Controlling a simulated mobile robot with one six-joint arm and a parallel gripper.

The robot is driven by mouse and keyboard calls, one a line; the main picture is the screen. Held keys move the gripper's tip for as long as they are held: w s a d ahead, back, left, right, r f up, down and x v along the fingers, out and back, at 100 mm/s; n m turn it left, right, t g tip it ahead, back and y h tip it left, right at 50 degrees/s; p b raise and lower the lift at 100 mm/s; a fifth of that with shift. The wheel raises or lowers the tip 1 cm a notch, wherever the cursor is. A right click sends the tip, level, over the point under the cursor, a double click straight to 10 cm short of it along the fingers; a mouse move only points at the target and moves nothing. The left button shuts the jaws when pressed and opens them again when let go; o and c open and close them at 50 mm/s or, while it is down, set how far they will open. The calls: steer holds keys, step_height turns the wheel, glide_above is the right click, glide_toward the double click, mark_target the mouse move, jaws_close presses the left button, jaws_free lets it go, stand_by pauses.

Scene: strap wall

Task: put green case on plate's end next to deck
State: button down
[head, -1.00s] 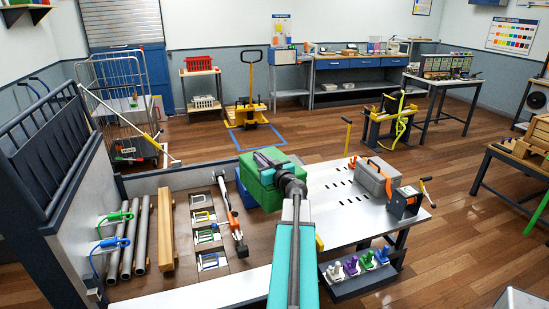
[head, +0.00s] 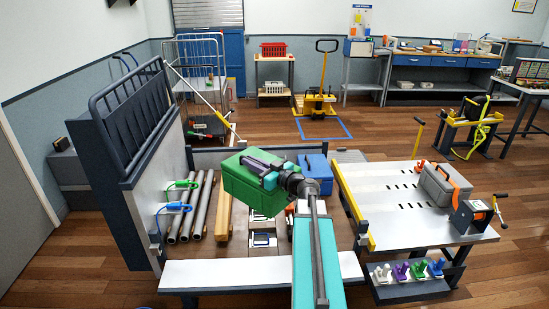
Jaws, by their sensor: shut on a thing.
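The green case (head: 245,190) hangs from my gripper (head: 268,172), which is shut on its top. The case is in the air and appears over the far part of the brown deck (head: 268,222), left of the plate. The pale slotted plate (head: 385,225) is at the right; its end next to the deck carries a yellow strip (head: 356,217). That end looks clear of cases. The gripper's fingertips are partly hidden by the arm, and my arm hides part of the deck.
A blue case (head: 314,170) stands between the green case and the plate. A grey case (head: 446,186) and an orange-strapped winch (head: 472,216) occupy the plate's right side. Grey pipes (head: 197,208) and a wooden beam (head: 224,208) lie on the deck's left, beside a railed wall (head: 130,120).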

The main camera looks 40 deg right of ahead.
steer(key=a+f+n+g+y+b, duration=0.3)
steer(key=a+n+y, duration=0.15)
steer(key=a, duration=1.05)
steer(key=a+f+n+g+y+b, duration=0.25)
steer(key=a+y, duration=0.35)
steer(key=a, duration=0.8)
steer(key=s+a+f+n+g+b, duration=0.1)
steer(key=a+f+b, duration=0.2)
steer(key=f+b, duration=0.6)
steer(key=s+a+f+y+b, duration=0.1)
steer(key=a+f+b, duration=0.3)
steer(key=f+b, duration=0.6)
steer(key=shift+s+f+n+g, duration=0.35)
steer(key=shift+n, duration=0.05)
steer(key=shift+a+y, duration=0.1)
steer(key=shift+y, duration=0.15)
